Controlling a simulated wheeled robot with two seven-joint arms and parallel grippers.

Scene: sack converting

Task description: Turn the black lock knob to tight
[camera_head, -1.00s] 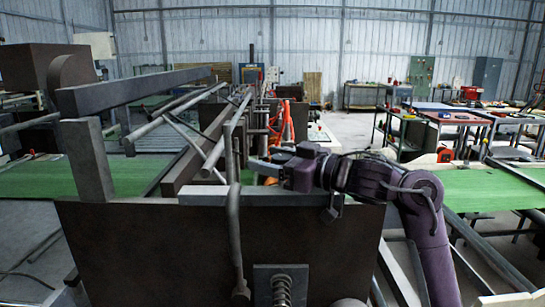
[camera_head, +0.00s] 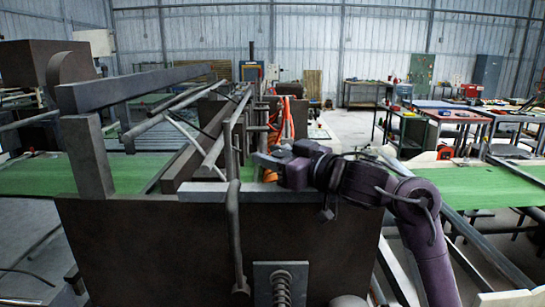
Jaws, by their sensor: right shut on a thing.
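My right arm comes in from the right over the dark machine plate (camera_head: 150,250). My right gripper (camera_head: 262,161) points left, just behind the plate's top edge and beside the upright dark bar of the machine frame. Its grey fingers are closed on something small. The black lock knob cannot be made out apart from the fingers and the dark frame parts. Its turn position does not show. My left gripper is out of view.
A bent dark rod (camera_head: 235,235) and a spring (camera_head: 281,290) are at the plate's front. Steel bars (camera_head: 140,88) stand at the left. Orange cables (camera_head: 284,120) hang behind the gripper. Green belts (camera_head: 490,187) lie on both sides.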

